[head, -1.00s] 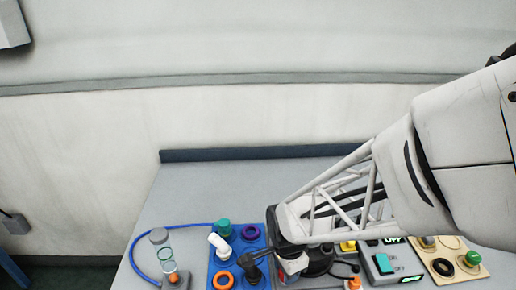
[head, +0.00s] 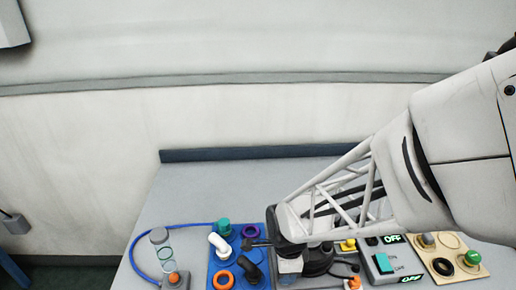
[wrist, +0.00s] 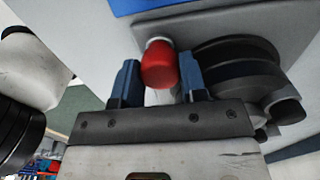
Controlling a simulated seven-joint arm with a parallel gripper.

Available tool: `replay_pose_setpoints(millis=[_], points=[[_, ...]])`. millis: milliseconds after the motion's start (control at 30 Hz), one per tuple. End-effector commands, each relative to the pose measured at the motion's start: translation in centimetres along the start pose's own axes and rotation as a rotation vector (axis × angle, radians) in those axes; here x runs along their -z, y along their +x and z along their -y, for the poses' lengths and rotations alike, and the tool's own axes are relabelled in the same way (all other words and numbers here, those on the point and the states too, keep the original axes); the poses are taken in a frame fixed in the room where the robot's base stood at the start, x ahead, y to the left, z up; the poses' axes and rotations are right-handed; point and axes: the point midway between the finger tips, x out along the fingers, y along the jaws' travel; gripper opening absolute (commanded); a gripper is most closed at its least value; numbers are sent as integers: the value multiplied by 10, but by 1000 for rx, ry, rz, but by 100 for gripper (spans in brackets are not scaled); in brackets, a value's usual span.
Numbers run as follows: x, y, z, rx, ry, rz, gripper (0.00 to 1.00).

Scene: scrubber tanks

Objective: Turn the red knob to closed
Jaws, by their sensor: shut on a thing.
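The red knob (wrist: 160,66) shows in the wrist view, on a pale stem against a grey panel. My gripper (wrist: 158,82) has its two blue fingers on either side of the knob and is shut on it. In the head view my gripper (head: 290,265) is low over the middle of the table, and the knob is hidden behind it. I cannot read any open or closed mark beside the knob.
A blue board (head: 218,262) with pipe fittings and rings lies left of my gripper. A switch box (head: 383,262) and a tan board (head: 443,270) lie right. The table's back left is clear.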

Motion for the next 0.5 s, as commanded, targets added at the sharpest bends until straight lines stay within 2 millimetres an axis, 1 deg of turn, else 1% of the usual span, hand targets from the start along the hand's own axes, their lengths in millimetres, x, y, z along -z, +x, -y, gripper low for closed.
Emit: replay_pose_setpoints(millis=[67, 100, 167, 200, 267, 500], points=[[0, -1, 0, 1, 0, 0, 15], [0, -1, 0, 1, 0, 0, 41], [0, -1, 0, 1, 0, 0, 50], [0, -1, 0, 1, 0, 0, 56], [0, 0, 0, 1, 0, 0, 64], [0, 0, 1, 1, -1, 0, 64]])
